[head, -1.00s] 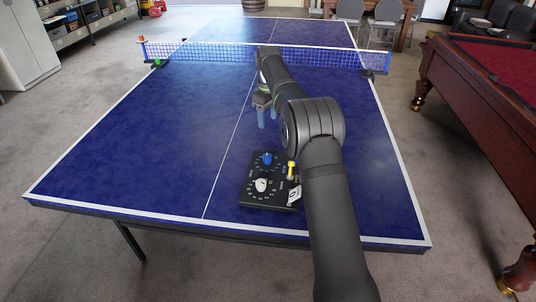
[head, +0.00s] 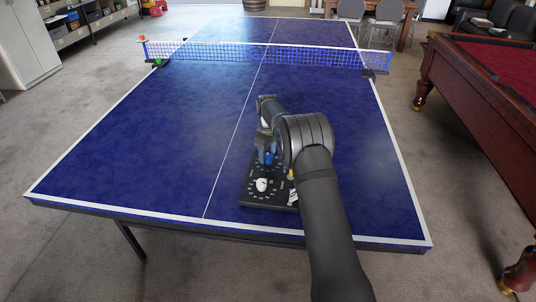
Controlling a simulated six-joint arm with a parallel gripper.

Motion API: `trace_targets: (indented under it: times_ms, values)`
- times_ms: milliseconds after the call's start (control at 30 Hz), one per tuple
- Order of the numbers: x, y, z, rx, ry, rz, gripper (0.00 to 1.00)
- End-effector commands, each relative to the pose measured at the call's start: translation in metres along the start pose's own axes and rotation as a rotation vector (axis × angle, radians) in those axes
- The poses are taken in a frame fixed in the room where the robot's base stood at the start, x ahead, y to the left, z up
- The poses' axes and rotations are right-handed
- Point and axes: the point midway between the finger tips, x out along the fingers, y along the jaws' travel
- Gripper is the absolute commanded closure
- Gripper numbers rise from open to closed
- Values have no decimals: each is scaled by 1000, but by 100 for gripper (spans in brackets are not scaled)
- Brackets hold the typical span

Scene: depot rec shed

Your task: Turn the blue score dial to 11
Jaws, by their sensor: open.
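A black scoreboard panel (head: 262,205) lies flat near the front edge of the blue table, with number rings on top. My gripper (head: 267,156) is open, low over the back part of the panel, at the blue score dial (head: 269,157). The fingers are also bluish and partly cover the dial, so I cannot tell whether they touch it. The dial's pointer and its setting are too small and hidden to read. A white dial (head: 262,184) sits on the panel in front of the blue one.
A yellow part (head: 291,174) and a white tag (head: 293,197) show at the panel's right side, partly behind my arm. A net (head: 220,52) crosses the table farther back. The table left of the panel is clear. A pool table (head: 470,95) stands at the right.

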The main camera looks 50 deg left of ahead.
Motion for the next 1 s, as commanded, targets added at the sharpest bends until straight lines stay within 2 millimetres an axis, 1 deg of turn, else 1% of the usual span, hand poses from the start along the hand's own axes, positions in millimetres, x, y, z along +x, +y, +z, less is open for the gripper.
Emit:
trace_targets:
  times_ms: [100,367,400,567,600,633,867,1000]
  values:
    - [7,0,0,0,0,0,44]
    - [8,0,0,0,0,0,44]
    - [8,0,0,0,0,0,46]
    - [8,0,0,0,0,0,78]
    - [8,0,0,0,0,0,85]
    - [8,0,0,0,0,0,89]
    - [8,0,0,14,0,-1,89]
    - [8,0,0,58,-1,-1,89]
